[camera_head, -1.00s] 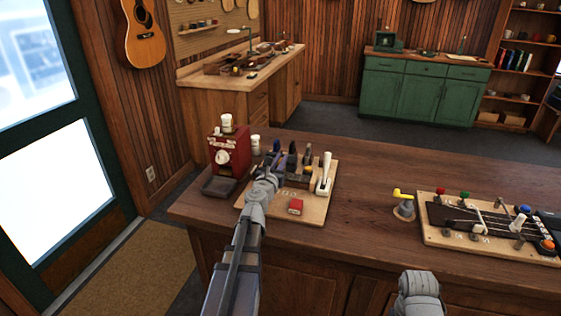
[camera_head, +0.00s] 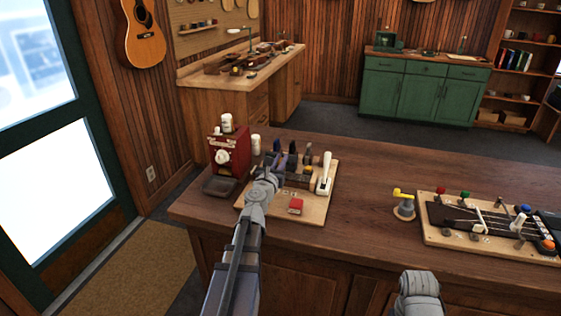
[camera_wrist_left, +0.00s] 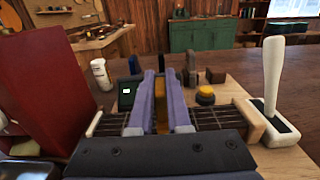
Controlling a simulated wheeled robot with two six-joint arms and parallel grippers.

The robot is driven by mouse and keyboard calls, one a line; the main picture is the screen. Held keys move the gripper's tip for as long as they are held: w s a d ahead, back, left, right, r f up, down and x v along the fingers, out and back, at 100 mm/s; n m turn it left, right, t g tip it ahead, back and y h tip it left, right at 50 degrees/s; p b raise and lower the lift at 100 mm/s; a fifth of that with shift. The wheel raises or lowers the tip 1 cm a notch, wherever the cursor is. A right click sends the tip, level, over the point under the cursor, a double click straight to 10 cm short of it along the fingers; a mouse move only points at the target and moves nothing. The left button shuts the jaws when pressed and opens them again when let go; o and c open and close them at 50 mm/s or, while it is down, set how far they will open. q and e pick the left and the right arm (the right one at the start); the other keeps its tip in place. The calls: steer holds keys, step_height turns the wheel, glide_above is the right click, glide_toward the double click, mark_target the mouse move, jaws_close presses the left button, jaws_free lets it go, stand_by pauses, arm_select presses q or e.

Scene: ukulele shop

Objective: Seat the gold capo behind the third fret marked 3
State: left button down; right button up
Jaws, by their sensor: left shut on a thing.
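In the left wrist view, my left gripper (camera_wrist_left: 161,100) is shut on the gold capo (camera_wrist_left: 160,108). The capo shows as a narrow gold strip between the two purple-grey fingers. A dark fretboard (camera_wrist_left: 103,123) with pale strings and frets runs crosswise behind the fingers and shows on both sides of them. The fingers hide its middle, so I cannot tell whether the capo touches it. I cannot read a 3 mark. In the head view, my left gripper (camera_head: 272,170) is over the left wooden board (camera_head: 318,208); the capo is too small to make out there.
A red machine (camera_head: 231,152) is at the left. Bare tabletop (camera_head: 362,190) lies to the right.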

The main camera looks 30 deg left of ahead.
arm_select(q)
steer(key=shift+f+b, duration=0.5)
steer(key=shift+f, duration=0.05)
arm_select(e)
steer(key=shift+f, duration=0.55)
arm_select(q)
steer(key=c, duration=1.2)
jaws_free()
steer(key=shift+o, duration=0.2)
steer(key=shift+s, duration=0.1)
